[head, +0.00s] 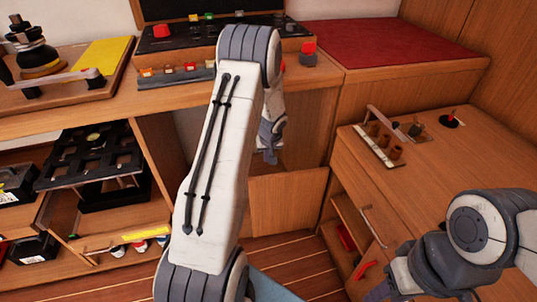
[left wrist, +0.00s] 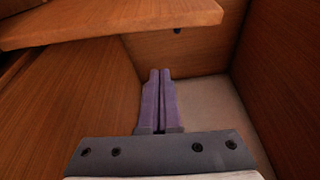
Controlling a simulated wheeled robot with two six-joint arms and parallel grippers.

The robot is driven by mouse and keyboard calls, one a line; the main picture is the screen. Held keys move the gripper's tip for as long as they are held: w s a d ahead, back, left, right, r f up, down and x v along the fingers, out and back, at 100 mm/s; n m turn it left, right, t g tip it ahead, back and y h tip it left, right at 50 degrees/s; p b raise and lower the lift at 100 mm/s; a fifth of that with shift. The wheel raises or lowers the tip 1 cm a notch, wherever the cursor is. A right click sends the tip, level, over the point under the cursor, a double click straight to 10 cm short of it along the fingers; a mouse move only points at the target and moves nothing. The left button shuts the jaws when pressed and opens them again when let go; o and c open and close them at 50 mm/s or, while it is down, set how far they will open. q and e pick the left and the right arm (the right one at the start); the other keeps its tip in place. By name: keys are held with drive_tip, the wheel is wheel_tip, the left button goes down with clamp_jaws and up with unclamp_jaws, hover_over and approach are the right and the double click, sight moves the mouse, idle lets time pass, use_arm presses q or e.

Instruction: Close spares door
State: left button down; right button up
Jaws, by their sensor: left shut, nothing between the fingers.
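A plain wooden panel (head: 290,203), which looks like the spares door, stands below the counter in the head view, next to an open compartment (head: 300,125). No label on it is readable. My left gripper (head: 268,156) hangs at this opening, above and left of the panel, partly hidden by my own arm. In the left wrist view its two purple fingers (left wrist: 159,100) are together and empty, between wooden walls over a pale surface (left wrist: 210,105). I cannot tell whether they touch the wood. My right gripper (head: 388,290) is partly cut off at the bottom right.
The counter (head: 130,105) above carries a switch panel (head: 190,40) and a winch (head: 38,60). A black tray (head: 90,160) and a shelf with a yellow label (head: 140,235) are at left. The right cabinet (head: 440,165) has a handle (head: 374,227) and open shelves.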

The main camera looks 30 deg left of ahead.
use_arm(q)
drive_tip(key=shift+s+d+f+b, duration=0.3)
drive_tip(key=shift+f+b, duration=0.25)
drive_tip(key=shift+f, duration=0.1)
drive_tip(key=shift+s+d+f+b, duration=0.35)
drive_tip(key=shift+f+b, duration=0.25)
drive_tip(key=shift+f, duration=0.1)
drive_tip(key=shift+s+d+f+b, duration=0.3)
drive_tip(key=shift+f+b, duration=0.25)
drive_tip(key=shift+f, duration=0.1)
